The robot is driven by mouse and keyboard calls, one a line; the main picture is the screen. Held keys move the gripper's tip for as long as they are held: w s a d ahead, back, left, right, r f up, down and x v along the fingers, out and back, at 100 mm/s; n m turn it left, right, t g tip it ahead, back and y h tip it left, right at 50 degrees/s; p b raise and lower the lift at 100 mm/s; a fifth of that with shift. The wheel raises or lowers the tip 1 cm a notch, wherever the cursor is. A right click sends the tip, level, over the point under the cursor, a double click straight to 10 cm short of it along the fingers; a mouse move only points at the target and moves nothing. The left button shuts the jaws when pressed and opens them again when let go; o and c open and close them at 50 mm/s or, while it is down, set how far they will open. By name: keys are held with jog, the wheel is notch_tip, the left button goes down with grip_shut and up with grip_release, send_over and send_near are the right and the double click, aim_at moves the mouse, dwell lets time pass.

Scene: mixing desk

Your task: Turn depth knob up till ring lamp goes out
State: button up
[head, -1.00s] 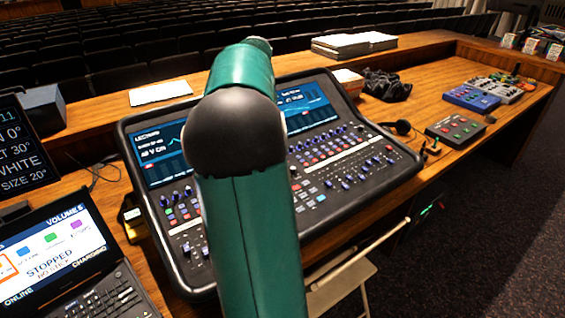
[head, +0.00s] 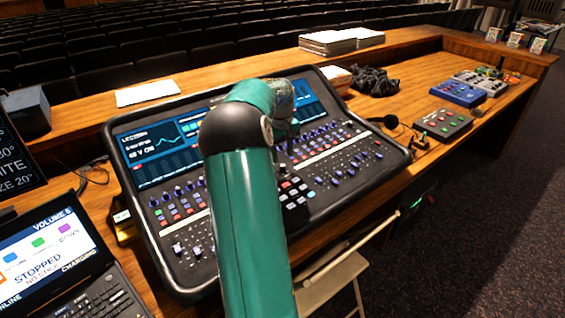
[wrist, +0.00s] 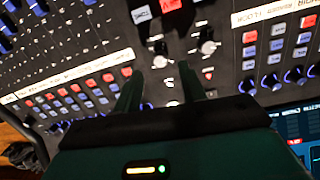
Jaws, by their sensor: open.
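The mixing desk (head: 345,197) fills the middle of the head view, with lit screens along its far side. Several knobs with blue-lit rings (wrist: 271,80) are to the right. I cannot read a depth label or tell which knob and ring lamp are meant.
A laptop (head: 60,250) reading STOPPED stands at the left front. Small effect boxes (head: 443,124), a black bundle (head: 374,82) and papers (head: 340,42) lie on the wooden counter (head: 420,75). A folding chair (head: 335,280) stands in front.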

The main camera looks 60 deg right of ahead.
aim_at(283, 165)
notch_tip(283, 165, down, 4)
jog(key=shift+f, duration=0.1)
grip_shut()
jog(key=shift+m, duration=0.4)
jog(key=m, duration=0.5)
jog(key=shift+d+y, duration=0.1)
jog(key=shift+y, duration=0.3)
jog(key=m, duration=0.5)
jog(key=shift+m+t, duration=0.4)
